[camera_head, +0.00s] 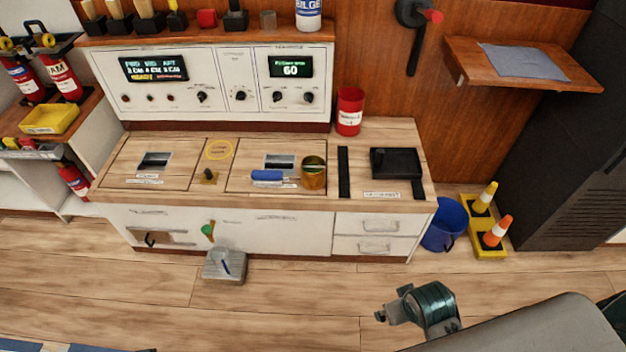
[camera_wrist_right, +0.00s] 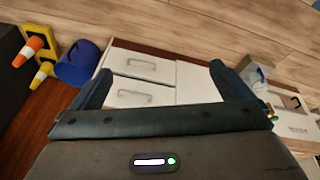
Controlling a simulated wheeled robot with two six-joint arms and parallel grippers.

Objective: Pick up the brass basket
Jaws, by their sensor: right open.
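The brass basket (camera_head: 314,177) appears as a small brass-coloured cup with a dark greenish inside. It stands upright on the wooden counter (camera_head: 215,197), near the front edge, just right of a blue-handled item (camera_head: 268,177). My right gripper (camera_head: 385,308) is over the floor in front of the counter, low and to the right, well apart from the basket. In the right wrist view its two fingers (camera_wrist_right: 162,82) are spread wide with nothing between them. The basket does not show in that view. My left gripper is not in view.
A red can (camera_head: 349,111) stands at the counter's back, and a black tray (camera_head: 395,163) lies to the right. A blue bucket (camera_head: 446,226) and orange and yellow cones (camera_head: 495,232) stand on the floor at right. A grey pedal box (camera_head: 225,267) sits before the counter.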

